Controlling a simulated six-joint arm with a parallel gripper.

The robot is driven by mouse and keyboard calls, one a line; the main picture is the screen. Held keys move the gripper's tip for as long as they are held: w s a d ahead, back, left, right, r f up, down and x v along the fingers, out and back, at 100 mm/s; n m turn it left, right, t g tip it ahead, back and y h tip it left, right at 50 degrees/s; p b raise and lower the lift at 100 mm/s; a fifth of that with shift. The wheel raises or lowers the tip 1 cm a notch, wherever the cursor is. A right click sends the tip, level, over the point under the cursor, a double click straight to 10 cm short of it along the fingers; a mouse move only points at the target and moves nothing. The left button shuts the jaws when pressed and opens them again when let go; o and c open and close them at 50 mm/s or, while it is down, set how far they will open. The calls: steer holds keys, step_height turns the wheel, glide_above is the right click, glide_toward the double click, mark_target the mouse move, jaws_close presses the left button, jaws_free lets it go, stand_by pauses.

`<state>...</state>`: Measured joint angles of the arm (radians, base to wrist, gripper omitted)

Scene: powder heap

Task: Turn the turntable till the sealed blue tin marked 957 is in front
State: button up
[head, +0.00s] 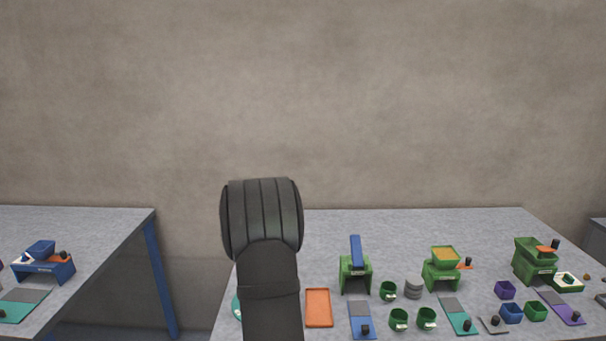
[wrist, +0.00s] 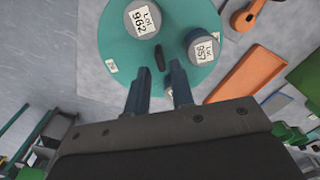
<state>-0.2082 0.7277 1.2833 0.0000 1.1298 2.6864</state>
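The teal turntable (wrist: 125,50) fills the upper middle of the wrist view; in the head view only a sliver of it (head: 236,308) shows beside my arm. The blue tin marked 957 (wrist: 203,47) stands on its right side, with a grey lid. A tin marked 962 (wrist: 143,18) stands at the upper left of it. A dark upright peg (wrist: 160,55) stands between the tins. My gripper (wrist: 158,78) is open over the turntable's near part, its fingers apart with nothing seen between them. The peg appears just beyond the fingertips; the height gap cannot be told.
An orange tray (head: 319,308) lies right of the turntable. An orange scoop (wrist: 247,18) lies beyond it in the wrist view. A green stand with a blue top (head: 356,268), cups and other devices fill the bench's right. Bare bench (wrist: 60,40) lies left of the turntable.

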steer(key=shift+r, duration=2.8)
step_height(320, 180, down, 8)
steer(key=shift+r, duration=0.15)
steer(key=shift+r+n, duration=0.1)
steer(key=shift+n, duration=0.6)
